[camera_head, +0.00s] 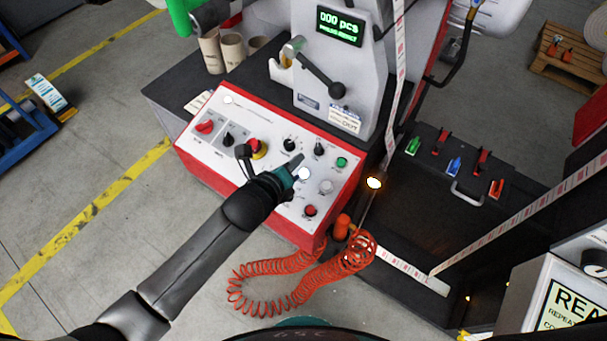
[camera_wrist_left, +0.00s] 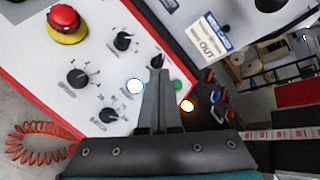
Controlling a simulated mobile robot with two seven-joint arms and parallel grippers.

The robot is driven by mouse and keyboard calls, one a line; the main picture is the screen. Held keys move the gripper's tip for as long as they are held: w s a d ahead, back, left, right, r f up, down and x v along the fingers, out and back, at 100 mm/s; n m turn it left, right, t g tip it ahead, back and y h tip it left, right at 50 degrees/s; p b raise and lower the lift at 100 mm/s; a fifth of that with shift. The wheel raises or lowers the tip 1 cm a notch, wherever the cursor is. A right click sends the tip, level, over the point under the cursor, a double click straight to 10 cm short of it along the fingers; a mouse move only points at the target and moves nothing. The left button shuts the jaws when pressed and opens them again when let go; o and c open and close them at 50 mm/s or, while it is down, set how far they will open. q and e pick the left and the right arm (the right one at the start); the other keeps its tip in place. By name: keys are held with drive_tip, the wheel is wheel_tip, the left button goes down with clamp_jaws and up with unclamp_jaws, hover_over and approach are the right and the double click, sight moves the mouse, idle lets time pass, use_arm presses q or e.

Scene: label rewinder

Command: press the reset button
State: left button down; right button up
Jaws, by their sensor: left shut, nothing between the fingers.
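The white control panel (camera_head: 230,125) with red edges carries several buttons and knobs. A brightly lit white button (camera_head: 304,174) sits beside my left gripper (camera_head: 297,162); its label is too small to read, so I cannot confirm it as the reset button. The same lit button (camera_wrist_left: 135,86) shows in the left wrist view, just left of the fingertips (camera_wrist_left: 156,84). My left gripper is shut and empty, its fingers pointing over the panel. I cannot tell whether the tips touch the panel. My right gripper is not in view.
A red emergency stop (camera_head: 255,147), a green button (camera_head: 341,162), a grey button (camera_head: 326,187) and a red button (camera_head: 310,210) are nearby. A black lever (camera_head: 322,76) stands above the panel. The green display (camera_head: 340,26) reads 000 pcs. An orange coiled hose (camera_head: 270,291) hangs in front.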

sight(304, 173)
use_arm(q)
drive_tip(key=f+b, duration=0.1)
drive_tip(key=f, duration=0.1)
drive_tip(key=f+b, duration=0.1)
drive_tip(key=b, duration=0.1)
drive_tip(key=w+f+b, duration=0.1)
drive_tip(key=f+b, duration=0.1)
drive_tip(key=shift+w+d+f, duration=0.1)
drive_tip(key=shift+d+f, duration=0.2)
drive_tip(key=shift+d, duration=0.1)
drive_tip(key=shift+w+d+f+b, duration=0.1)
drive_tip(key=shift+w+f+b, duration=0.05)
drive_tip(key=shift+f+b, duration=0.25)
idle(1.3)
drive_tip(key=shift+w+d+f, duration=0.1)
drive_tip(key=shift+f, duration=0.25)
drive_tip(key=shift+f+b, duration=0.4)
drive_tip(key=shift+f, duration=0.05)
idle(0.5)
drive_tip(key=shift+r, duration=0.1)
drive_tip(key=shift+r+p, duration=0.75)
drive_tip(key=shift+p, duration=0.3)
